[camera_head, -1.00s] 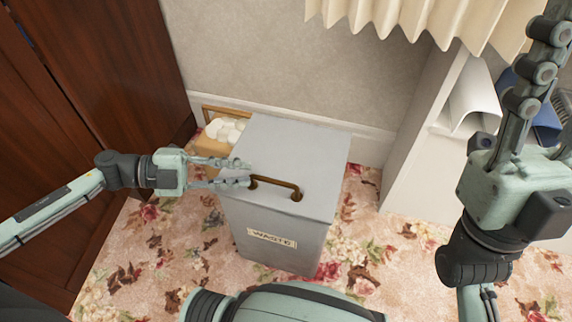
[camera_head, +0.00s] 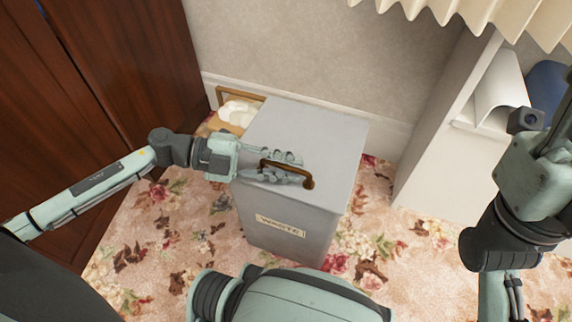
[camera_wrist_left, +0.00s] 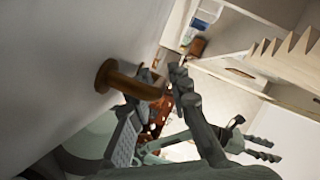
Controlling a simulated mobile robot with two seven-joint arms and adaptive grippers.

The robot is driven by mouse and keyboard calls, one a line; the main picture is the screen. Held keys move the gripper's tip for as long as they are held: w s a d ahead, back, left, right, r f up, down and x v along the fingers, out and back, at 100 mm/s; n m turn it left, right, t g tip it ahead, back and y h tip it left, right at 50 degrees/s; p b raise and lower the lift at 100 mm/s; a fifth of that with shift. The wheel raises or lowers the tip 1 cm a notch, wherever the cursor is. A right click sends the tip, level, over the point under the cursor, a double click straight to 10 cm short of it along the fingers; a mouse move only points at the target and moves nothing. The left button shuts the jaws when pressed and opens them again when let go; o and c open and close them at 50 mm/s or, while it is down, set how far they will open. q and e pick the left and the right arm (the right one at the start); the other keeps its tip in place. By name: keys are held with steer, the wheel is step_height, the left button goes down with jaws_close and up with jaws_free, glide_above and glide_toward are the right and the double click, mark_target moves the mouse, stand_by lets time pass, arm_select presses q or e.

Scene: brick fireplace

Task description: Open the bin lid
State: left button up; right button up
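The grey bin (camera_head: 290,230) stands on the carpet with a "WASTE" label on its front. Its flat grey lid (camera_head: 315,130) is closed and carries a brown bar handle (camera_head: 308,181). My left gripper (camera_head: 296,169) is at the handle, its fingers apart, one on the far side and one on the near side of the bar. In the left wrist view the handle (camera_wrist_left: 128,80) rises from the lid by the fingertips, with a gap between the fingers. My right gripper (camera_wrist_left: 266,149) is empty, its two fingers apart; in the head view its fingers are mostly cut off.
A wooden box (camera_head: 225,122) with white round items stands behind the bin by the wall. A dark wooden cabinet (camera_head: 120,70) is at left. A white shelf unit (camera_head: 435,150) and a pale curtain (camera_head: 470,15) are at right. Floral carpet (camera_head: 150,240) is open around the bin.

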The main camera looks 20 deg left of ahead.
arm_select(q)
steer(key=shift+c, duration=0.6)
jaws_close()
